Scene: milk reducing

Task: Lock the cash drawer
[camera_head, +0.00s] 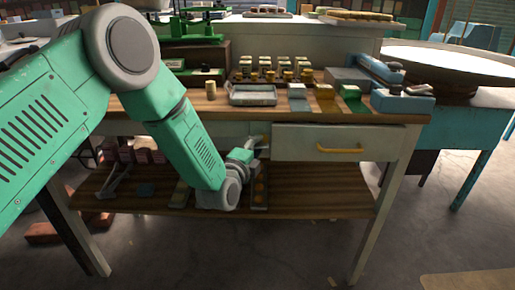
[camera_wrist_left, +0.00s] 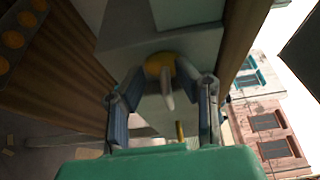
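The drawer (camera_head: 300,143) has a pale front with a yellow handle (camera_head: 341,150), under the wooden counter; I cannot tell whether it is fully closed. My left gripper (camera_head: 251,148) is low in front of the counter, just left of the drawer front. In the left wrist view a round yellow lock (camera_wrist_left: 158,64) with a grey key (camera_wrist_left: 168,93) sticking out lies between the fingertips of my left gripper (camera_wrist_left: 164,88). The fingers are apart, one on each side, and do not visibly grip the key. My right gripper is not in view.
The wooden counter (camera_head: 215,104) holds a metal tray (camera_head: 252,94), several small jars and coloured boxes. A lower shelf (camera_head: 325,190) lies below the drawer. A blue table (camera_head: 448,135) stands at the right. The floor in front is mostly clear.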

